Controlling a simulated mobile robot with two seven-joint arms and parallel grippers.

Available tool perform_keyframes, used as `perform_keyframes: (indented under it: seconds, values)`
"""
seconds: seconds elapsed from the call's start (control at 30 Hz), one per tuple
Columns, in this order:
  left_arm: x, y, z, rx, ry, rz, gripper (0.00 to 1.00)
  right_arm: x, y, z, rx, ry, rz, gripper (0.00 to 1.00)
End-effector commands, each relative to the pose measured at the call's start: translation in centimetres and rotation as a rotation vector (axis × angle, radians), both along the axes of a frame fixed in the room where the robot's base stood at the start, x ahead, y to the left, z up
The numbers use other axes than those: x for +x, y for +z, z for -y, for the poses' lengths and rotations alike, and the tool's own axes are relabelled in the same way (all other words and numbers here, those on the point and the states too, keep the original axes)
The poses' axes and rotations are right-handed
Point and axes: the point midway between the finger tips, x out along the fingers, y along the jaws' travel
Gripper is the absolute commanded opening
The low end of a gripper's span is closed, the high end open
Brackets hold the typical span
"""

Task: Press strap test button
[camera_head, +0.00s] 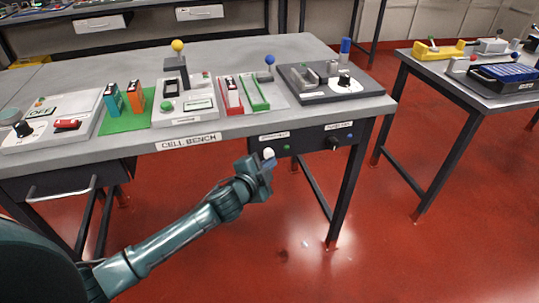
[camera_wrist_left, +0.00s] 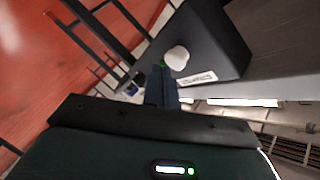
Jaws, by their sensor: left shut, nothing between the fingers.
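A white round button (camera_wrist_left: 176,58) stands out from a dark box under the bench in the left wrist view. It also shows in the head view (camera_head: 268,153), just above my fingertips. The labels near it are too small to read. My left gripper (camera_head: 264,168) is shut and empty, below and in front of the box. In the left wrist view its fingers (camera_wrist_left: 161,86) point at the box, with their tips close beside the button. I cannot tell whether they touch it. A small green light (camera_head: 287,147) sits beside the button. My right gripper is not in view.
The dark panel also has a black knob (camera_head: 333,143) and a blue button (camera_head: 350,135) to the right. The cell bench (camera_head: 235,125) above carries several test units. A bench leg (camera_head: 349,185) stands right of my gripper.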

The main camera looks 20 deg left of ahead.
Motion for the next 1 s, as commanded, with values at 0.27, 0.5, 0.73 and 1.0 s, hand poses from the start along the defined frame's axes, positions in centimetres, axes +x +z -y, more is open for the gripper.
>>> perform_keyframes:
  seconds: [0.27,0.5,0.73,1.0]
  values:
    - [0.23,0.03,-0.13,-0.001,-0.001,0.000,0.00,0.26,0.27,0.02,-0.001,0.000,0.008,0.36]
    - [0.29,0.04,-0.16,-0.001,-0.001,0.000,0.00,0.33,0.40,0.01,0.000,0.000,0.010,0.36]
    - [0.51,0.04,-0.31,0.000,-0.001,0.000,0.00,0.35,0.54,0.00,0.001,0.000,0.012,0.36]
    - [0.79,0.06,-0.48,-0.001,-0.002,0.001,0.00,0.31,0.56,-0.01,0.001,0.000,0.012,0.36]
